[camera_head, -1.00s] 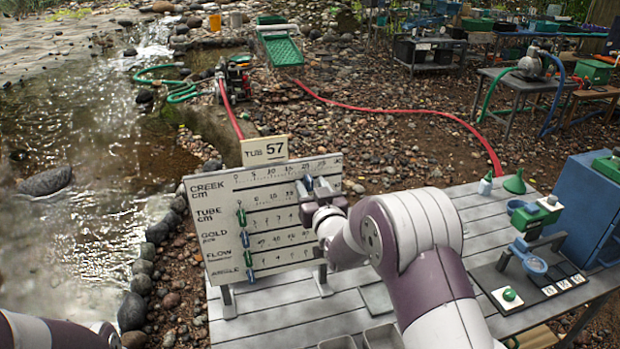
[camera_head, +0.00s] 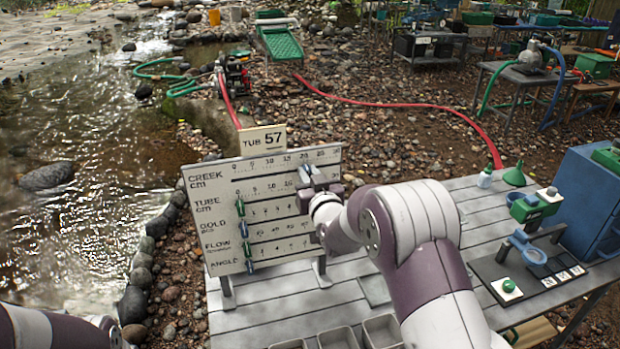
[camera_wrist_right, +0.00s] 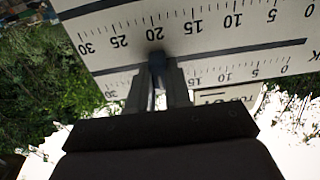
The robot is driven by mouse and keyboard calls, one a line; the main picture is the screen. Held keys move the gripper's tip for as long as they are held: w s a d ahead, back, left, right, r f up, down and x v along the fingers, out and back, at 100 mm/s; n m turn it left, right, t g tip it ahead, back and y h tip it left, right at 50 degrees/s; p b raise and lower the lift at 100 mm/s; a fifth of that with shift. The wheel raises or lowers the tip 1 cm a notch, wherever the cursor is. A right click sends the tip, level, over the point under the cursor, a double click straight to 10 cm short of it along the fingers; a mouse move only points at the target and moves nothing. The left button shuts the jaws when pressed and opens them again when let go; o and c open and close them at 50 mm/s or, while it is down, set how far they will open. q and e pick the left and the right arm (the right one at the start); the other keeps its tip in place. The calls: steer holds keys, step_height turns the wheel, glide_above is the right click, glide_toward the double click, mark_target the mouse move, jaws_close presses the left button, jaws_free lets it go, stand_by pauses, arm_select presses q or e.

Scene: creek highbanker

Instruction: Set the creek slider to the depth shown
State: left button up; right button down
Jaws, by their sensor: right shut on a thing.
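A white slider board (camera_head: 285,255) stands on the grey table, with rows marked CREEK, TUBE, GOLD, FLOW and ANGLE. My right gripper (camera_head: 312,180) is shut on the creek slider (camera_head: 304,172), toward the right part of the CREEK row. In the right wrist view the board is upside down, and the fingers (camera_wrist_right: 158,85) close around the dark slider knob (camera_wrist_right: 157,58) near the 20 mark; they hide part of the scale. The other slider knobs, such as the green one (camera_head: 240,207), sit at the left ends of their rows. My left forearm shows at bottom left; its gripper is out of frame.
A card reading TUB 57 (camera_head: 263,140) stands above the board. Grey trays (camera_head: 382,332) are at the table's front edge. The creek (camera_head: 90,220) runs at left.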

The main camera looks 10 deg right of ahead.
steer(key=shift+r, duration=0.15)
steer(key=c, duration=1)
jaws_free()
steer(key=shift+c, duration=0.2)
arm_select(q)
steer(key=shift+f, duration=0.2)
arm_select(e)
steer(key=shift+w, duration=0.1)
arm_select(q)
step_height(320, 180, down, 3)
steer(key=b, duration=0.3)
steer(key=shift+f, duration=0.2)
arm_select(e)
steer(key=s, duration=1.2)
steer(key=shift+s+d, duration=0.15)
steer(key=shift+s, duration=0.2)
